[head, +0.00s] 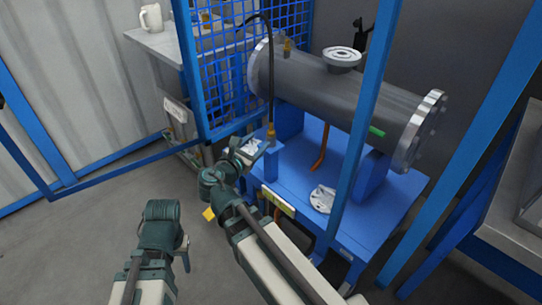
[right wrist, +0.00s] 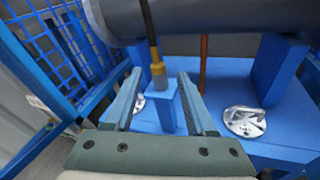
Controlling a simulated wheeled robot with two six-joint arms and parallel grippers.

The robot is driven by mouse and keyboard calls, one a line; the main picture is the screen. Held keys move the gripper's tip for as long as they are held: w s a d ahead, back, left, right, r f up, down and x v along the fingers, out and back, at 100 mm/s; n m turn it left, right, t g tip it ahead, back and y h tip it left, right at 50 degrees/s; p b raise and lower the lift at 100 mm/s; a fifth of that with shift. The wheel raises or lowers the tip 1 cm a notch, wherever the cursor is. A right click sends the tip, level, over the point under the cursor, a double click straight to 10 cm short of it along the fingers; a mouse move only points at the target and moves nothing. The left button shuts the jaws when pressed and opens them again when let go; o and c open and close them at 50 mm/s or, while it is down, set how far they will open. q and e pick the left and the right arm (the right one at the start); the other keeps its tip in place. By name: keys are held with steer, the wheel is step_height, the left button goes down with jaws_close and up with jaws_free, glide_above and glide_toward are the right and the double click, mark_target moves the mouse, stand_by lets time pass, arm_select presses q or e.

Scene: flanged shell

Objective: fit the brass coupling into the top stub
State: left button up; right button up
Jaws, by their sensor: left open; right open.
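The brass coupling (head: 271,133) hangs at the lower end of a black hose and sits at the top of a small blue post (head: 268,160). In the right wrist view the brass coupling (right wrist: 157,72) shows between my spread fingers, with space on both sides. My right gripper (head: 254,148) is open; it also shows in the right wrist view (right wrist: 159,78). On top of the grey shell (head: 310,82) are a flanged stub (head: 342,58) and a small brass-coloured fitting (head: 287,45). I cannot tell which is the top stub. My left gripper (head: 184,249) is open, low at the left.
The shell rests on a blue stand (head: 385,205). Loose metal flange parts (head: 322,198) lie on it; one shows in the right wrist view (right wrist: 245,121). A blue frame post (head: 365,120) crosses in front of the shell. Blue mesh (head: 222,80) stands at left.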

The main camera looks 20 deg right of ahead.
mark_target(271, 134)
steer(key=w+d+n+b, duration=0.1)
steer(key=w+d, duration=0.1)
steer(key=w+d+f+n+t+b, duration=0.1)
steer(key=w+d, duration=0.1)
steer(key=w+d+n, duration=0.1)
steer(key=w+d, duration=0.1)
steer(key=shift+w+f+t+h+b, duration=0.25)
steer(key=shift+w+t+h+b, duration=0.1)
steer(key=shift+t+h+b, duration=0.05)
arm_select(q)
step_height(271, 134, down, 5)
steer(key=shift+r, duration=0.15)
arm_select(e)
steer(key=shift+w+d, duration=0.2)
steer(key=shift+d, duration=0.15)
steer(key=x, duration=0.5)
steer(key=shift+d+r, duration=0.15)
steer(key=shift+d, duration=0.1)
arm_select(q)
steer(key=shift+r, duration=0.1)
arm_select(e)
steer(key=shift+s, duration=0.1)
steer(key=shift+c, duration=0.2)
jaws_close()
